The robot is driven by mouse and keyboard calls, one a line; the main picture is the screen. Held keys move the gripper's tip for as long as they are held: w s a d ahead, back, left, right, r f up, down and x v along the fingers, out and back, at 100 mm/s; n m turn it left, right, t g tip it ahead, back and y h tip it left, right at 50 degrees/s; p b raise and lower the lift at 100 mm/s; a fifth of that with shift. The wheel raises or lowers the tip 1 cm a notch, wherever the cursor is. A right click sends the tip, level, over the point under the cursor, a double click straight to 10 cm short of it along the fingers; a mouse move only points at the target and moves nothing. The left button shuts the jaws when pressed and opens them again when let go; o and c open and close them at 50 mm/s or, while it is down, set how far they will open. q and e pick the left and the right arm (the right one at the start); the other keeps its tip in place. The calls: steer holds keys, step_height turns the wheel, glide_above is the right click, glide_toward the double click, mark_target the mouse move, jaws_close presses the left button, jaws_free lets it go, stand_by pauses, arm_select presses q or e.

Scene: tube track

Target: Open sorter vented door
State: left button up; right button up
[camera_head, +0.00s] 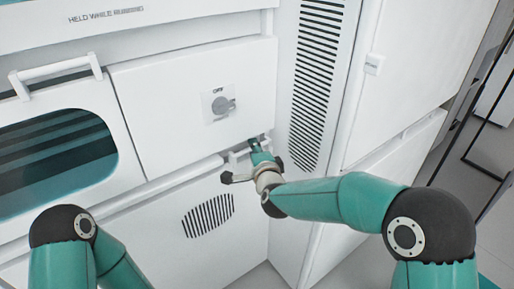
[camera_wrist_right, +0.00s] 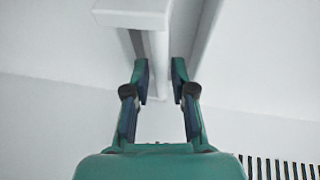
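The white lower door (camera_head: 208,240) with an oval slotted vent is in the head view, below the panel with the knob. It looks closed. A white handle (camera_head: 238,158) sits at its upper right and is partly hidden by my right gripper (camera_head: 257,148). In the right wrist view, the white handle bar (camera_wrist_right: 158,55) runs between the two fingertips of my right gripper (camera_wrist_right: 161,80). The fingers are apart, with the bar between or just beyond them; contact cannot be told. Of my left arm, only links show at the lower left; its gripper is out of view.
Above the door is a panel with a grey knob (camera_head: 222,105) marked OFF. A windowed door (camera_head: 58,150) with a bar handle (camera_head: 55,72) is at the left. A tall slotted panel (camera_head: 317,80) stands close on the right. Bare floor (camera_head: 490,240) shows at the far right.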

steer(key=shift+w+a+f, duration=0.15)
steer(key=shift+w, duration=0.55)
steer(key=shift+c, duration=0.4)
jaws_close()
